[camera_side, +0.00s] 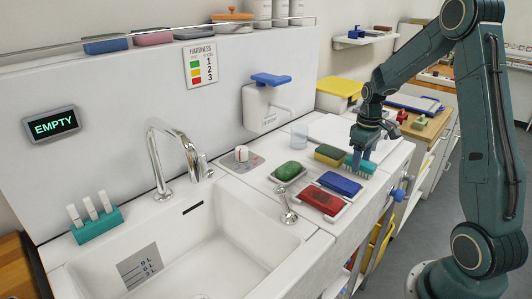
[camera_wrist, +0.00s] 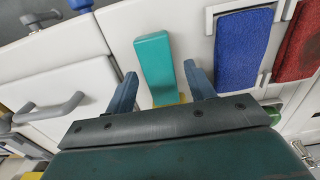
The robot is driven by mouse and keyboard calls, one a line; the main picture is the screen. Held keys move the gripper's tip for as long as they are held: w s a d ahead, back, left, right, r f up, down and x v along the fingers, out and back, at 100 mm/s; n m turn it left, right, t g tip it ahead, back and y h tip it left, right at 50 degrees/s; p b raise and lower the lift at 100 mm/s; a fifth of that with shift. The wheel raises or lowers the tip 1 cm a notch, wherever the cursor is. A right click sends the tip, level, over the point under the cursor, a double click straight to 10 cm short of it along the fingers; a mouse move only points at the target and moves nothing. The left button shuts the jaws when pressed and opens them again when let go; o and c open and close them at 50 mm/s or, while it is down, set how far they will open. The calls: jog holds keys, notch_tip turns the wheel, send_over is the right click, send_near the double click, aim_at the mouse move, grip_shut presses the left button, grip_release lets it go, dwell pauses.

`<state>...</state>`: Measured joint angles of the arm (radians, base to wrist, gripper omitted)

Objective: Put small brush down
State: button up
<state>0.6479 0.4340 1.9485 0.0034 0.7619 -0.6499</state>
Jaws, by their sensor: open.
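The small brush, a teal block (camera_side: 366,167) with what look like bristles, lies on the white counter beside the yellow-green sponge (camera_side: 330,155). My gripper (camera_side: 361,152) is right over it, pointing down. In the wrist view the teal brush (camera_wrist: 154,62) shows between the two spread fingers of my gripper (camera_wrist: 162,77), with a visible gap on each side. My gripper is open. The near end of the brush is hidden behind the gripper body in the wrist view.
A blue pad (camera_side: 340,183) and a red pad (camera_side: 320,200) lie in white holders close by, with green soap (camera_side: 290,169) in a dish to the left. A glass (camera_side: 299,136) stands behind. The sink (camera_side: 220,245) is at front left. The counter's front edge is near the brush.

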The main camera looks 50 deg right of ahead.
notch_tip(320, 180, up, 11)
dwell(0.5)
jog(key=shift+f, duration=0.15)
jog(key=s+a+r+t, duration=0.15)
jog(key=a+r, duration=0.25)
jog(key=a, duration=0.4)
jog(key=s+a+r+t, duration=0.1)
jog(key=s+a+r, duration=0.2)
jog(key=a, duration=0.4)
jog(key=s+a+t, duration=0.3)
jog(key=s+a, duration=0.7)
jog(key=s, duration=0.1)
jog(key=shift+f, duration=0.3)
jog(key=shift+w+a, duration=0.1)
